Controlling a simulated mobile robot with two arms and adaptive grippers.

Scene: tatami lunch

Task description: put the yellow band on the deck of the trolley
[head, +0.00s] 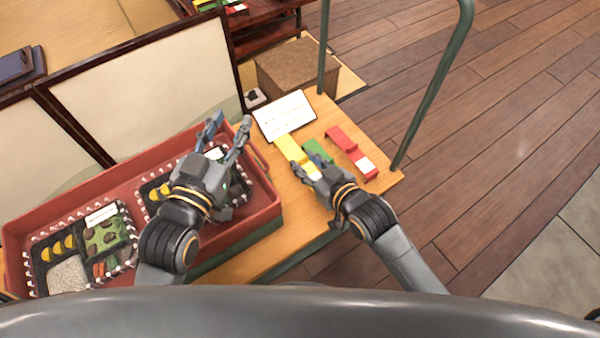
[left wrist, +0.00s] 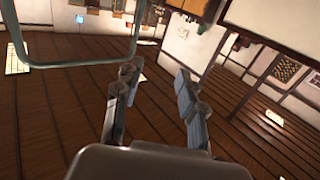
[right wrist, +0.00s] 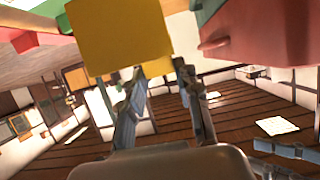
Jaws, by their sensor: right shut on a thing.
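The yellow band (head: 288,147) is over the wooden trolley deck (head: 290,205), beside the green band (head: 318,151). My right gripper (head: 312,170) is shut on its near end. In the right wrist view the yellow band (right wrist: 118,38) stands large at my fingertips. Whether its underside touches the deck I cannot tell. My left gripper (head: 226,130) is open and empty above the red tray (head: 262,218). In the left wrist view its fingers (left wrist: 158,85) are apart with nothing between them.
A red band (head: 342,138) with a white label lies right of the green one. A white card (head: 284,116) lies behind them. Boxed lunches (head: 103,236) fill the tray. The trolley's green handle (head: 432,90) rises at the right. Some deck is clear in front of the tray's right end.

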